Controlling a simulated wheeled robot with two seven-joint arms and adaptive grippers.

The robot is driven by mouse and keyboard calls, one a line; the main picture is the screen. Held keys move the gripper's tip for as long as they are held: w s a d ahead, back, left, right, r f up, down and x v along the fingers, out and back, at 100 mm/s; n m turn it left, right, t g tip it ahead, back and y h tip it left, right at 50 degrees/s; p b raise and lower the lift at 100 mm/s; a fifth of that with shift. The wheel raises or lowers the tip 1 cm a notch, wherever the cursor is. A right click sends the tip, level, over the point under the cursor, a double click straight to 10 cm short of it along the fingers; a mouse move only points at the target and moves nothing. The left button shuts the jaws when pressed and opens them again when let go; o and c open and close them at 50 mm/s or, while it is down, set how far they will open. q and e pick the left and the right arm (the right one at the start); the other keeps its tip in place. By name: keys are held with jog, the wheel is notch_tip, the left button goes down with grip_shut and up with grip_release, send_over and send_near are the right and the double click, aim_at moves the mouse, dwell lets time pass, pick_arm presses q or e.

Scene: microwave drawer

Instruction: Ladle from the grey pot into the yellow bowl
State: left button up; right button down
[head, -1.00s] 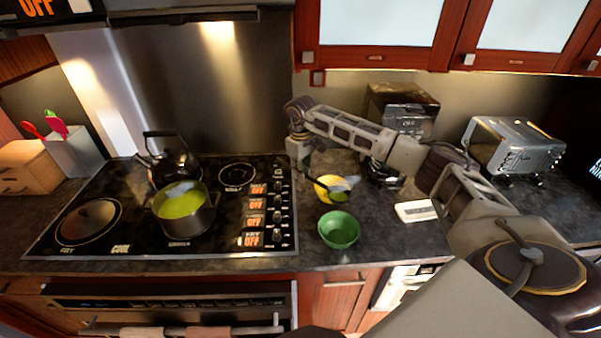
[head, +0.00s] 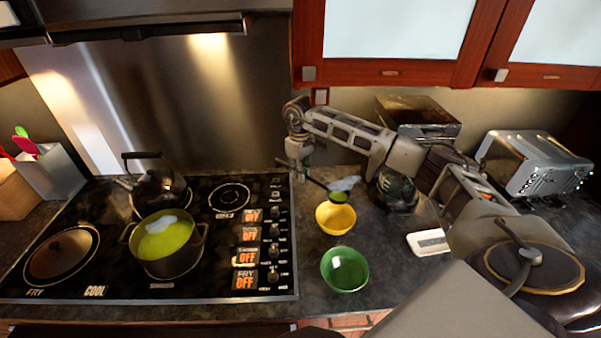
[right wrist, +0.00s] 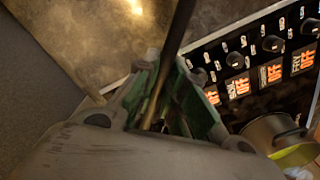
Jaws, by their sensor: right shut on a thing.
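The grey pot (head: 163,262) stands on the stovetop and holds yellow-green liquid with a wisp of steam. The yellow bowl (head: 335,223) stands on the counter right of the stove. My right gripper (head: 300,168) is shut on the ladle's dark handle, which also shows in the right wrist view (right wrist: 177,40). The ladle (head: 341,224) has its scoop low at the yellow bowl, with green in it and steam above. Whether the scoop touches the bowl I cannot tell. The pot's rim shows at the right wrist view's lower right. My left gripper is not in view.
A green bowl (head: 345,269) stands in front of the yellow bowl. A black kettle (head: 160,185) is behind the pot. A white slab (head: 428,243), a toaster (head: 535,165) and a coffee maker (head: 396,188) are to the right. A utensil holder (head: 52,172) is far left.

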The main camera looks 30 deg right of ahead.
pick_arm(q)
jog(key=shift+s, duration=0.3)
pick_arm(e)
jog(key=shift+r, duration=0.1)
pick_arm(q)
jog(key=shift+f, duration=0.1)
pick_arm(e)
jog(key=shift+f, duration=0.2)
jog(key=shift+s+a+f+h+b, duration=0.15)
jog(key=shift+f+h+b, duration=0.1)
jog(key=shift+f, duration=0.3)
jog(key=shift+w+a+f+h+b, duration=0.15)
jog(key=shift+f+h, duration=0.1)
jog(key=shift+f, duration=0.25)
pick_arm(q)
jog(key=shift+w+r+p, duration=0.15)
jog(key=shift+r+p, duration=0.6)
jog(key=shift+p, duration=0.35)
pick_arm(e)
jog(key=a+t+h, duration=0.1)
jog(key=h, duration=0.3)
jog(key=a+f+t+h, duration=0.1)
jog(key=h, duration=0.3)
jog(key=s+f+t+h, duration=0.1)
jog(key=t+h, duration=0.1)
jog(key=h, duration=0.2)
jog(key=shift+a+h, duration=0.3)
jog(key=shift+a, duration=0.1)
